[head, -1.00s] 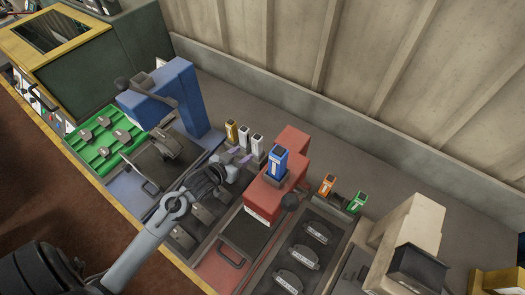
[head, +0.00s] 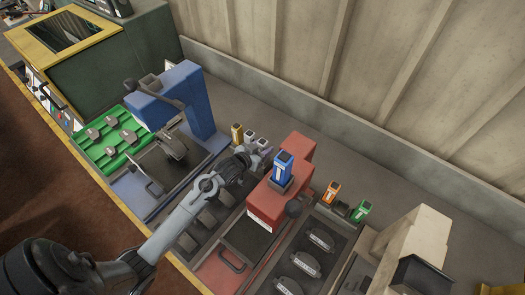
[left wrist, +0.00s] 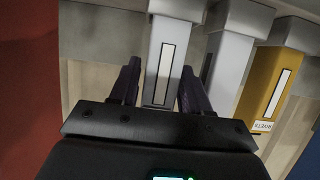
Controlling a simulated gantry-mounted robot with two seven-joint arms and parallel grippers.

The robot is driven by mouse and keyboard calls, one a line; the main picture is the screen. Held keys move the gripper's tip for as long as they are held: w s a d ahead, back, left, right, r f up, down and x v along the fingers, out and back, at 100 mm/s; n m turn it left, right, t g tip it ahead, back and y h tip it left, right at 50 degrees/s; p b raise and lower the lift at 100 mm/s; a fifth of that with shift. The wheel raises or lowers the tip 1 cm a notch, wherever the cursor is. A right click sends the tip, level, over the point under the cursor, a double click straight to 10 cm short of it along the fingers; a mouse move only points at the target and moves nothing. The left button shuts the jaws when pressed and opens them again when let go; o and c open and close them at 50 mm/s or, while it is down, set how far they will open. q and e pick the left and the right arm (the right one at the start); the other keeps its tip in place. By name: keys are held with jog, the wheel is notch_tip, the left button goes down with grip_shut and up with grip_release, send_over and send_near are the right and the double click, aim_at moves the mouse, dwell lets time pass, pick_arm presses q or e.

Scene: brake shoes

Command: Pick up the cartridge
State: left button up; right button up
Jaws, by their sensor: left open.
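Two white cartridges and a yellow cartridge (head: 237,133) stand in a row behind the workbench trays. My left gripper (head: 256,157) is at the row's right end in the head view. In the left wrist view its two dark fingers (left wrist: 157,88) are open, one on each side of the nearest white cartridge (left wrist: 168,55). I cannot tell whether they touch it. The other white cartridge (left wrist: 232,55) and the yellow one (left wrist: 274,88) stand to its right there. In the head view my gripper hides the cartridges' lower parts. My right gripper does not show.
A red press (head: 266,202) with a blue cartridge (head: 282,166) on top stands close on the right. A blue press (head: 200,100) is at the left. Orange (head: 331,192) and green (head: 361,211) cartridges stand further right. The wall is behind.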

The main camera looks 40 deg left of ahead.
pick_arm(q)
jog(key=shift+c, duration=0.5)
jog(key=c, duration=0.7)
